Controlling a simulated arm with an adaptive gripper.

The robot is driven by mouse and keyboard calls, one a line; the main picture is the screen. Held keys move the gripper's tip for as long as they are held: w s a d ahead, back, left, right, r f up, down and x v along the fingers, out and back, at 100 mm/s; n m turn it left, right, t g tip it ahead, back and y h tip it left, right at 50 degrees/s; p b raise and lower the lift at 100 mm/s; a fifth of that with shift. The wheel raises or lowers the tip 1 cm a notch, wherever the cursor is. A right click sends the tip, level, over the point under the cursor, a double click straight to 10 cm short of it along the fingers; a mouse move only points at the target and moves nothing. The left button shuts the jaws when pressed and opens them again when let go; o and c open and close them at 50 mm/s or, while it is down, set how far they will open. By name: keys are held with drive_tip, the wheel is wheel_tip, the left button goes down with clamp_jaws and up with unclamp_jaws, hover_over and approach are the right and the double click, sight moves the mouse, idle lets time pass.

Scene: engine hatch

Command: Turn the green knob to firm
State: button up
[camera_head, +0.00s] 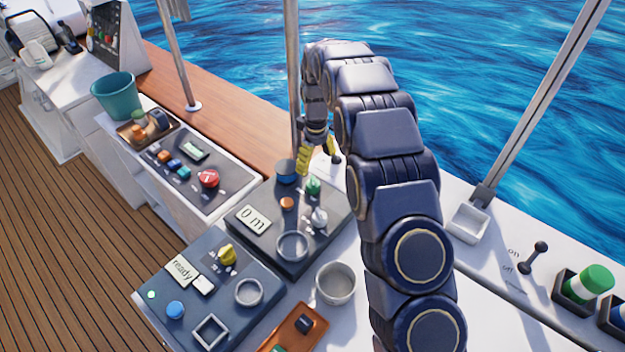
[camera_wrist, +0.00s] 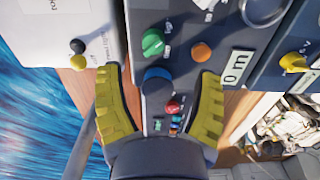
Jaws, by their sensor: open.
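The green knob (camera_head: 313,186) stands on the dark panel with the "0 m" display, near its far right edge. In the wrist view the green knob (camera_wrist: 153,42) lies beyond my fingertips, with small label text beside it that is too small to read. My gripper (camera_head: 318,158) has yellow fingers and hangs above the far end of that panel. In the wrist view my gripper (camera_wrist: 158,72) is open and empty, its fingers spread to either side of the blue knob (camera_wrist: 158,85). It is apart from the green knob.
An orange knob (camera_head: 287,203), a white knob (camera_head: 319,217) and an empty ring (camera_head: 292,246) share the panel. A yellow knob (camera_head: 227,253) is on the nearer panel. A red knob (camera_head: 208,178) is on the left panel. A post (camera_head: 293,80) rises close behind my gripper.

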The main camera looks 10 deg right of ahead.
sight(313, 180)
drive_tip(key=f, duration=0.1)
drive_tip(key=w, duration=0.1)
drive_tip(key=f, duration=0.1)
drive_tip(key=shift+w+a+f+n, duration=0.25)
drive_tip(key=shift+w+f+n, duration=0.05)
drive_tip(key=shift+w+f, duration=0.05)
wheel_tip(313, 180, down, 8)
drive_tip(key=shift+r, duration=0.2)
drive_tip(key=c, duration=1.1)
